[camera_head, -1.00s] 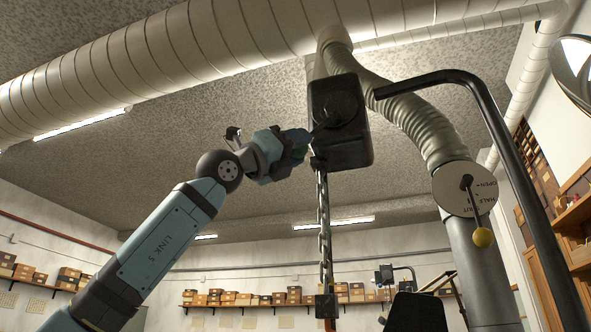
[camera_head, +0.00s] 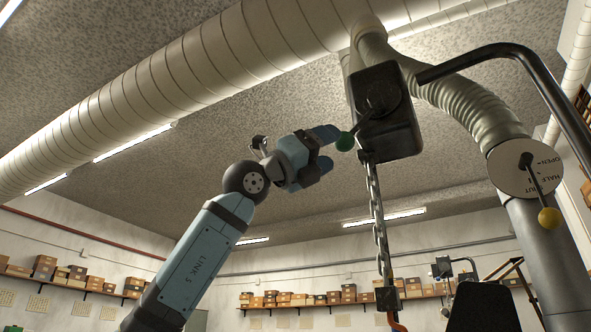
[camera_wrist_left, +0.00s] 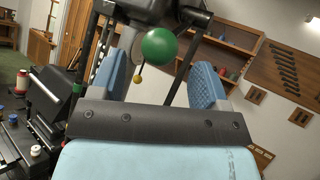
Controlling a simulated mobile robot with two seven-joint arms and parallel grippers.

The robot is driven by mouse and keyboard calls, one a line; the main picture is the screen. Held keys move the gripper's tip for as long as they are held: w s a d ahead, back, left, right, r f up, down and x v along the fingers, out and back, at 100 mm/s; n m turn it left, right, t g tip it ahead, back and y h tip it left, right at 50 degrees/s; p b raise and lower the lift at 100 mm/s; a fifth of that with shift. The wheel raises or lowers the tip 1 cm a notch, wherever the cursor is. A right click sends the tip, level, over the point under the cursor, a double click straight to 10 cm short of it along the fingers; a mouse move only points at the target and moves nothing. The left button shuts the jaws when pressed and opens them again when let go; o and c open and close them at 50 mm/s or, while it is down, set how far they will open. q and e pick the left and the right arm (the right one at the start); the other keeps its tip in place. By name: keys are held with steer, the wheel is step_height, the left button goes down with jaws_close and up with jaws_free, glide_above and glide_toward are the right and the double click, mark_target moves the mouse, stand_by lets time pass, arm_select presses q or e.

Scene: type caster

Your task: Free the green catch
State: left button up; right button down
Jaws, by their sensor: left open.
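The green catch is a green ball knob (camera_head: 345,141) on a short dark lever, which joins the black box (camera_head: 400,130) high under the duct. The knob also shows in the left wrist view (camera_wrist_left: 159,46). My left gripper (camera_head: 328,149) is open, with its fingertips just left of the knob. In the wrist view the two blue-padded fingers (camera_wrist_left: 160,66) stand apart, and the knob appears beyond and between them. Nothing is held. My right gripper is in neither current view.
A chain (camera_head: 379,215) hangs below the black box. A thick black curved bar (camera_head: 520,58) and a ribbed hose (camera_head: 465,105) are to its right. A damper dial (camera_head: 520,168) has a yellow-knobbed lever (camera_head: 549,217).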

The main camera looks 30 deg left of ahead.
arm_select(q)
steer(key=v, duration=0.9)
arm_select(e)
steer(key=shift+a+r+y, duration=0.25)
steer(key=shift+r+y, duration=0.05)
steer(key=shift+r, duration=0.55)
